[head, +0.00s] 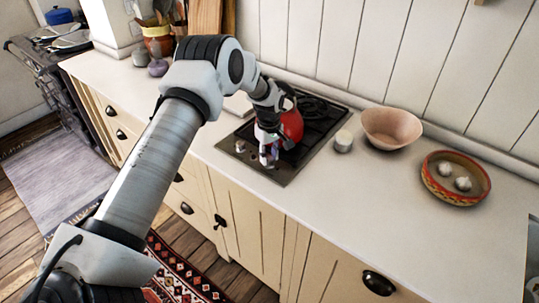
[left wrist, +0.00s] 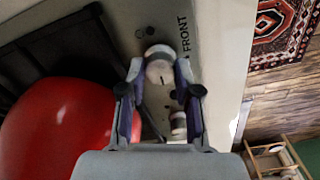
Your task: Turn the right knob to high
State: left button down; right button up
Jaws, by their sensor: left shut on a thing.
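The right knob (left wrist: 160,73) is round and pale, on the cooktop's front strip beside printed "FRONT" lettering. My left gripper (head: 268,158) reaches down over it. In the left wrist view its two fingers (left wrist: 159,70) are closed around the knob, one on each side. A small dark mark shows on the knob's face; its setting is hard to read. In the head view the gripper mostly hides this knob. The left knob (head: 240,147) is free; it also shows in the left wrist view (left wrist: 178,123), between the fingers' bases. My right gripper is in neither view.
A red kettle (head: 292,126) stands on the dark cooktop (head: 322,112), close behind my left gripper. A small cream jar (head: 343,141), a pinkish bowl (head: 391,129) and a patterned dish (head: 456,177) with garlic stand to the right. The counter front is clear.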

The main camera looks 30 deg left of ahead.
aim_at(268, 157)
pick_arm(q)
jog(key=c, duration=0.8)
grip_release()
jog(key=shift+s+f, duration=0.1)
jog(key=shift+f, duration=0.05)
jog(key=shift+a+f, duration=0.1)
jog(key=shift+a, duration=0.1)
notch_tip(268, 157, up, 12)
jog(key=shift+w, duration=0.2)
